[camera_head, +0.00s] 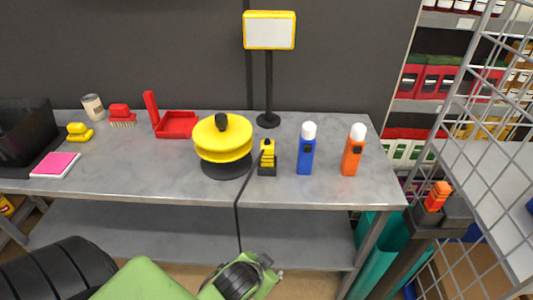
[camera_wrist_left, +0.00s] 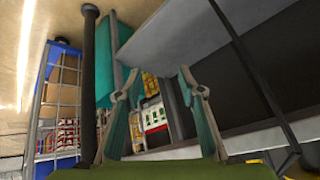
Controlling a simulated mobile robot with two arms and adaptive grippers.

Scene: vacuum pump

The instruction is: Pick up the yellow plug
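A small upright yellow-and-black piece (camera_head: 267,156), which looks like the yellow plug, stands on a dark base on the grey table, right of the big round yellow device. It does not show clearly in the left wrist view. My left gripper (camera_wrist_left: 159,76) is open and empty in the left wrist view, its teal fingers spread apart. Green and black parts of my left arm show low in the head view, below and in front of the table, away from the plug. My right gripper is not in view.
The round yellow device (camera_head: 222,140) is left of the plug. Blue (camera_head: 306,152) and orange (camera_head: 353,154) bottle-like things stand right of it. A yellow-framed sign (camera_head: 269,30) rises behind. The table (camera_head: 130,165) has free room front left. A wire rack (camera_head: 470,130) is at right.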

